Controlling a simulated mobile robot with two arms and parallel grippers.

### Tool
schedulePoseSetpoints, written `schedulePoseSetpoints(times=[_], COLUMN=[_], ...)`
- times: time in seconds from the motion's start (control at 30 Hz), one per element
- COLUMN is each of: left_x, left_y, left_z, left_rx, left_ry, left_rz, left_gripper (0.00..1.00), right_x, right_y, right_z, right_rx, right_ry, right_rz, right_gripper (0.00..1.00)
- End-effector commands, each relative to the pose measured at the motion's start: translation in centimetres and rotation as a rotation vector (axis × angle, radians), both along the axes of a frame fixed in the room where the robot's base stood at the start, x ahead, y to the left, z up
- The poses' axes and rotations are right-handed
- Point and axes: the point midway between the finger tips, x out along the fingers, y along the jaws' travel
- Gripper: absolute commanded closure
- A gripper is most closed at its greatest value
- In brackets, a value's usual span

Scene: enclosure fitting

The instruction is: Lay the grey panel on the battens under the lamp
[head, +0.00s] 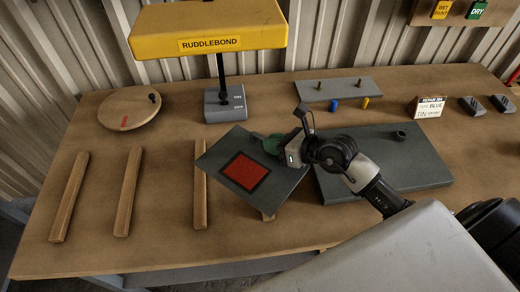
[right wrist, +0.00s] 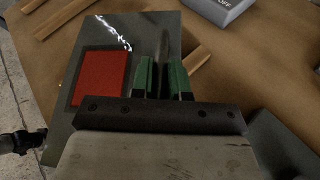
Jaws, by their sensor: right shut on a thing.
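The grey panel (head: 287,183), with a red square (head: 243,172) on it, is in my right gripper (head: 272,145). The panel looks tilted and above the table. Its left corner covers part of the third wooden batten (head: 200,205). Two other battens, the left one (head: 68,198) and the middle one (head: 128,192), lie bare. The yellow lamp (head: 210,25) stands behind the battens.
The lamp's grey base (head: 226,105) and a round wooden board (head: 130,108) lie behind the battens. A large dark slab (head: 400,165) lies right of the panel. A grey plate with pegs (head: 338,88) and a small sign (head: 427,107) are behind it.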

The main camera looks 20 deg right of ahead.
Motion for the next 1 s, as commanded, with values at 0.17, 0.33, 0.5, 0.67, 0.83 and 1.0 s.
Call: schedulePoseSetpoints(times=[0.17,0.33,0.5,0.67,0.83,1.0], left_x=[0.0,0.0,0.0,0.0,0.0,0.0], left_y=[0.0,0.0,0.0,0.0,0.0,0.0], left_z=[0.5,0.5,0.5,0.4,0.4,0.4], left_rx=[0.0,0.0,0.0,0.0,0.0,0.0], left_ry=[0.0,0.0,0.0,0.0,0.0,0.0], left_rz=[0.0,0.0,0.0,0.001,0.001,0.001], left_gripper=[0.57,0.57,0.57,0.57,0.57,0.57], right_x=[2.7,3.6,3.6,3.6,3.6,3.6], right_y=[1.3,1.9,1.8,1.9,1.9,1.8], right_z=[-1.4,-2.1,-4.2,-5.9,-6.2,-6.3], right_rx=[0.006,0.003,0.003,0.004,0.003,0.003], right_ry=[-0.006,-0.006,-0.001,-0.004,-0.006,-0.005], right_rz=[-0.002,-0.001,-0.001,0.0,-0.001,-0.001], right_gripper=[1.0,1.0,1.0,1.0,1.0,1.0])
